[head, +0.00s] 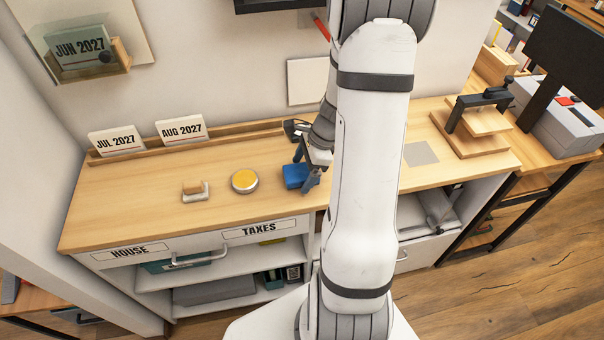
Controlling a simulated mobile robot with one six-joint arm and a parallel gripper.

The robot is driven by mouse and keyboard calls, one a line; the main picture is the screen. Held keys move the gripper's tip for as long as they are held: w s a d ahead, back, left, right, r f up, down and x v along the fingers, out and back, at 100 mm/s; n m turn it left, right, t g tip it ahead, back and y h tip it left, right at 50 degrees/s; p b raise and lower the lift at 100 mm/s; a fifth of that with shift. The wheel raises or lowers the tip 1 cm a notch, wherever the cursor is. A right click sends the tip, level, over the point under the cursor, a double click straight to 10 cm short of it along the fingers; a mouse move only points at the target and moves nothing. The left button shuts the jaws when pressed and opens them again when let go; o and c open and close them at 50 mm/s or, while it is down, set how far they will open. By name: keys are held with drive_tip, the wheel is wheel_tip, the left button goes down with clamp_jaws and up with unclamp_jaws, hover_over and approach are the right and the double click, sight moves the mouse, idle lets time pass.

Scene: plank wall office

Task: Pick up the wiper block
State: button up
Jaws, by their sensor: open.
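A blue block (293,176), which looks like the wiper block, lies on the wooden counter near its middle. My gripper (305,172) is open and low over the counter, at the right end of the blue block. One dark finger shows behind the block and one at its right front side. I cannot tell whether they touch it. My arm hides the counter just right of the gripper.
A round tin with a yellow top (245,181) and a small white block with a wooden handle (195,191) lie to the left. Month cards (117,141) stand along the back ledge. A wooden press (474,130) stands at the right. The counter's front left is clear.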

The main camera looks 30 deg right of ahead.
sight(304, 171)
drive_tip(key=shift+c, duration=0.5)
drive_tip(key=c, duration=1)
wheel_tip(304, 171, up, 10)
drive_tip(key=shift+p, duration=0.3)
drive_tip(key=o, duration=0.5)
drive_tip(key=c, duration=0.4)
drive_tip(key=shift+o, duration=0.2)
